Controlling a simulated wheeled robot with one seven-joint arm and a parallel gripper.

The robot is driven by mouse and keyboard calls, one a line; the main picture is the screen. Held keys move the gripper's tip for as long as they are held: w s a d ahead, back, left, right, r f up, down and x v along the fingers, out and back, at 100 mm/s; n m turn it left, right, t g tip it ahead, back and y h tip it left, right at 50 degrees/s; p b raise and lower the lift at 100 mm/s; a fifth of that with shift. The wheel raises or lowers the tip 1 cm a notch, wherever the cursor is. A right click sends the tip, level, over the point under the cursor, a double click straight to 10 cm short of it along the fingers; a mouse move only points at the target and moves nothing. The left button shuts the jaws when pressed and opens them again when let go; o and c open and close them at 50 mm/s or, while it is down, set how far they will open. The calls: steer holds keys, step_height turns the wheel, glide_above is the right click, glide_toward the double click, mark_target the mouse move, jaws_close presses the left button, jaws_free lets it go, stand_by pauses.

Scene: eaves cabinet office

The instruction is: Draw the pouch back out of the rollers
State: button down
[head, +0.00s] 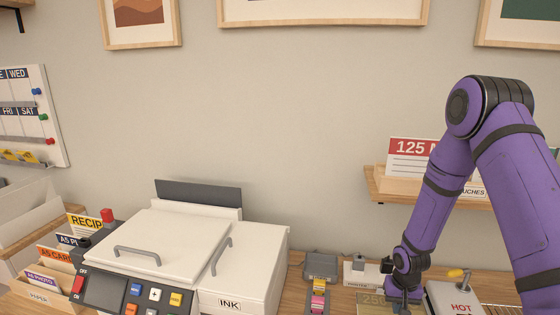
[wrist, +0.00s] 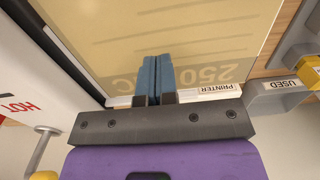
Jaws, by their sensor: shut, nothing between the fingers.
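A tan sheet lettered "250", seemingly the pouch (wrist: 105,30), fills the upper middle of the wrist view. In the head view the pouch (head: 372,301) shows at the bottom, left of a white machine marked HOT (head: 456,297). In the wrist view this machine (wrist: 25,75) is at the left, with a dark strip along the pouch's edge. Whether the pouch sits in the rollers I cannot tell. My gripper (wrist: 156,77) has its blue fingers shut and empty over the pouch's near part. In the head view my gripper (head: 402,300) is mostly hidden by the arm.
A white strip labelled PRINTER (wrist: 215,89) runs close by the fingers. A grey holder marked USED (wrist: 282,85) stands to the right. The HOT machine has a yellow lever (head: 456,273). A wall shelf (head: 375,185) with cards is behind my arm. A large white printer (head: 160,245) stands left.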

steer(key=shift+r, duration=2.55)
